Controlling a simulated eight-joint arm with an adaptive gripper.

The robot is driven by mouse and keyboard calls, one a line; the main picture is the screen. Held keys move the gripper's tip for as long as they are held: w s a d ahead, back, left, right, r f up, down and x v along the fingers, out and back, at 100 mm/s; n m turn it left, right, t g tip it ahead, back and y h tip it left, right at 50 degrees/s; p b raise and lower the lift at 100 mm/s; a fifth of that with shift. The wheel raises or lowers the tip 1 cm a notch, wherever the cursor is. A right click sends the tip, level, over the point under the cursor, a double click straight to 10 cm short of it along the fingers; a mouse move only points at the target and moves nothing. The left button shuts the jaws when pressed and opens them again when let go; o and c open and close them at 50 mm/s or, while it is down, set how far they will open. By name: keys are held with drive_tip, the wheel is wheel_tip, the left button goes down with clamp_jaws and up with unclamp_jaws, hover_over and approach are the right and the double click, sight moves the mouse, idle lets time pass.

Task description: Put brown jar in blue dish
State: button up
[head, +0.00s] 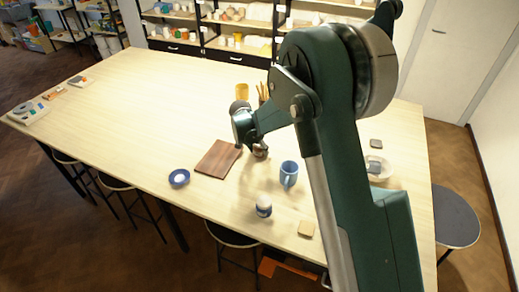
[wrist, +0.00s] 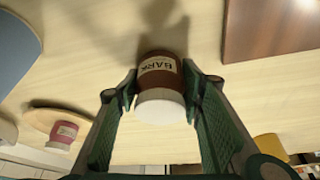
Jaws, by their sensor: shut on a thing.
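The brown jar (wrist: 162,72) has a white lid and a label reading "BARK". It sits between the two green fingers of my gripper (wrist: 165,100), which are shut on its sides. In the head view, my gripper (head: 258,150) is low over the table, just right of the brown board, with the jar (head: 261,152) partly hidden by it. I cannot tell whether the jar touches the table.
A brown board (head: 218,158) lies between the dish and my gripper. A yellow cup (head: 242,91) is behind. The table's left half is mostly clear.

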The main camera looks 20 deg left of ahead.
drive_tip(key=shift+f, duration=0.25)
drive_tip(key=o, duration=1.1)
drive_tip(key=shift+r, duration=0.1)
drive_tip(key=shift+c, duration=0.2)
drive_tip(key=shift+w+v, duration=0.2)
drive_tip(key=shift+v, duration=3.7)
drive_tip(key=shift+d+r, duration=0.1)
